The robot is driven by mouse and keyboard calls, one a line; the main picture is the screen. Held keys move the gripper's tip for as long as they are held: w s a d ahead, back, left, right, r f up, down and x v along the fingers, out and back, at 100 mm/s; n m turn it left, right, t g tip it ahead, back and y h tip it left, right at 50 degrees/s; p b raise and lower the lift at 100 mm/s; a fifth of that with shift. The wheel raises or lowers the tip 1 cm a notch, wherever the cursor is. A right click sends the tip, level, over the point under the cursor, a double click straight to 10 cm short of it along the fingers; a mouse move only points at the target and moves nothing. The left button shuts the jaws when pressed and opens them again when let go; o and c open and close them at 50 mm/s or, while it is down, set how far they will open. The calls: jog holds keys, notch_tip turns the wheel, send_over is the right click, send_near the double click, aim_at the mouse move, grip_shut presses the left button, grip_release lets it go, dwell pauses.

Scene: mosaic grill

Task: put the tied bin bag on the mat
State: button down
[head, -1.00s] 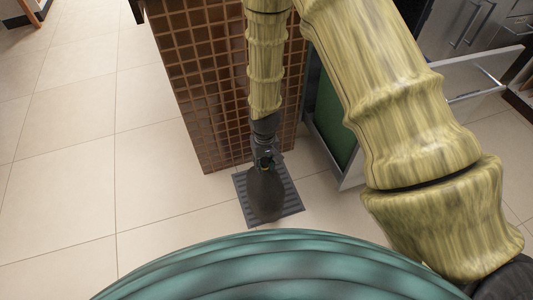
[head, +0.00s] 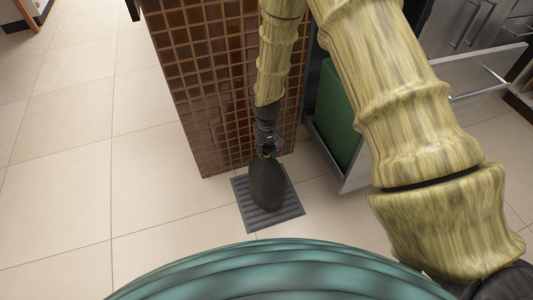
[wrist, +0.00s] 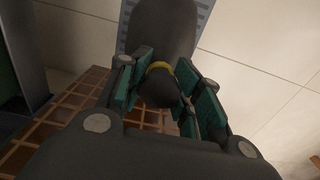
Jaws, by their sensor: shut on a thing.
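The tied bin bag (head: 267,187) is dark grey and upright, with a yellow tie at its neck. In the head view it is over the middle of the grey ribbed mat (head: 243,212); I cannot tell whether its base touches the mat. My gripper (head: 267,150) is above the bag, shut on its neck. In the wrist view the teal-padded fingers (wrist: 160,92) are on both sides of the neck just by the yellow tie (wrist: 160,66). The bag's body (wrist: 160,32) fills the top middle, with part of the mat (wrist: 203,14) behind it.
A brown tiled block (head: 205,100) stands right behind the mat. An open drawer (head: 354,178) with a green bin (head: 338,115) is to the right of it. The pale tiled floor (head: 150,185) to the left is clear.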

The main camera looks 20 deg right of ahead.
jog(key=shift+f, duration=0.4)
jog(key=shift+w, duration=0.1)
jog(key=c, duration=1)
grip_release()
jog(key=shift+f, duration=0.1)
notch_tip(320, 180, up, 12)
jog(key=p, duration=0.3)
jog(key=shift+p, duration=0.35)
jog(key=shift+m, duration=0.4)
jog(key=s+d+f, duration=0.1)
jog(key=s+f, duration=0.4)
jog(key=s, duration=0.7)
jog(key=s+d+f, duration=0.1)
jog(key=s+f, duration=0.4)
jog(key=s, duration=0.7)
jog(key=s+d+f, duration=0.1)
jog(key=s+f, duration=0.5)
jog(key=s, duration=0.6)
jog(key=shift+s+d, duration=0.15)
jog(key=shift+s, duration=0.15)
